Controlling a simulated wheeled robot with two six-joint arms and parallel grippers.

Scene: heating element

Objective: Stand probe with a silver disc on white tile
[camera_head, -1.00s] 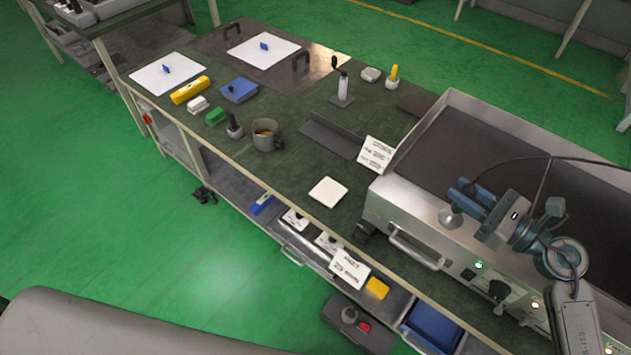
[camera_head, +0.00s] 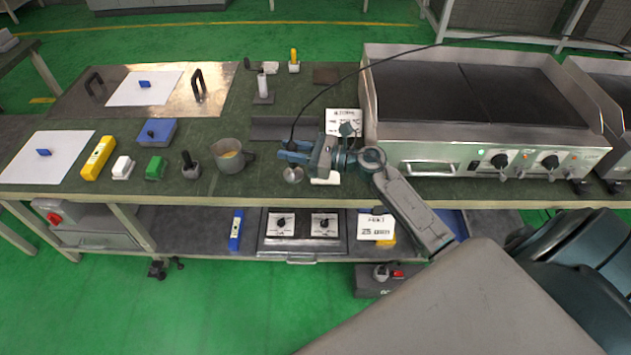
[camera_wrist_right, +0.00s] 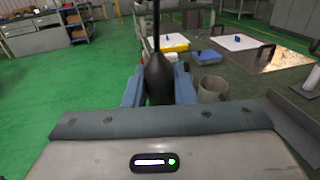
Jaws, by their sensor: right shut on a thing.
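My right gripper (camera_head: 290,152) is shut on the probe, whose silver disc (camera_head: 292,174) hangs below the blue fingers and faces down. In the right wrist view, the probe's dark handle (camera_wrist_right: 159,78) stands upright between the two fingers, with its cable rising from the top. The white tile (camera_head: 326,178) lies near the front edge of the worktop, partly hidden by my right gripper. The disc shows just left of the tile in the head view; its height above the worktop is hard to tell. My left gripper is out of view.
The griddle (camera_head: 480,95) stands to the right, and the probe's black cable arches over it. A white label card (camera_head: 343,121) stands behind the gripper. A metal mug (camera_head: 230,156) and a dark-handled tool (camera_head: 190,166) are to the left. The worktop between mug and gripper is clear.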

